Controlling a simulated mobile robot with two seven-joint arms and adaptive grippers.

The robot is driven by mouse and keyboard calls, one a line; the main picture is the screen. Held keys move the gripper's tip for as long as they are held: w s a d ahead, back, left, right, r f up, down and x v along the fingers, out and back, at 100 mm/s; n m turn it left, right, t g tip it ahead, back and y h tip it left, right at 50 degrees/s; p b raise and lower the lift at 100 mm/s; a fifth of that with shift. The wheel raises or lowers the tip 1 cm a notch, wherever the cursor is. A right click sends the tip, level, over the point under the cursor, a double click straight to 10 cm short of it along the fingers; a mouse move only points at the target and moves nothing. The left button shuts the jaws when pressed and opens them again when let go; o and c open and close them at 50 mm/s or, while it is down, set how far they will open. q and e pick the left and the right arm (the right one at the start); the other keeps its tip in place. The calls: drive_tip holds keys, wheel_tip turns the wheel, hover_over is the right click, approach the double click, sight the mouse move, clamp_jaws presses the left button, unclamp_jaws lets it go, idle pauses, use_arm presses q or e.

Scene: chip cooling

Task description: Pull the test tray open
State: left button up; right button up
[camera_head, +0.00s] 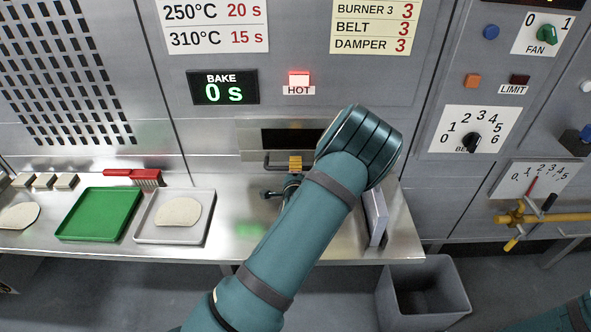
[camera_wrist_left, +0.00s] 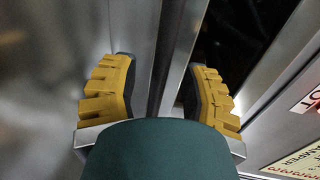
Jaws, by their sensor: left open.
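The test tray (camera_head: 252,146) is a metal-fronted unit low in the grey panel, with a dark slot in it and a dark bar handle (camera_head: 267,161) in front. My arm hides its right part. My left gripper (camera_head: 294,164) is at the handle; one yellow finger pad shows there. In the left wrist view the left gripper (camera_wrist_left: 160,92) is open, its two yellow pads apart on either side of a dark bar-like strip (camera_wrist_left: 167,60). I cannot tell whether either pad touches it. My right gripper is out of view.
On the steel counter (camera_head: 100,247) are a green tray (camera_head: 99,214), a grey tray (camera_head: 146,236) with a pale chip (camera_head: 179,212), and a red brush (camera_head: 146,178). A thin grey block (camera_head: 375,218) stands right of my arm. A grey bin (camera_head: 424,290) is on the floor.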

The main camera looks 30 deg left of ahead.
use_arm(q)
drive_tip(key=shift+x, duration=0.8)
clamp_jaws()
drive_tip(key=shift+s, duration=0.1)
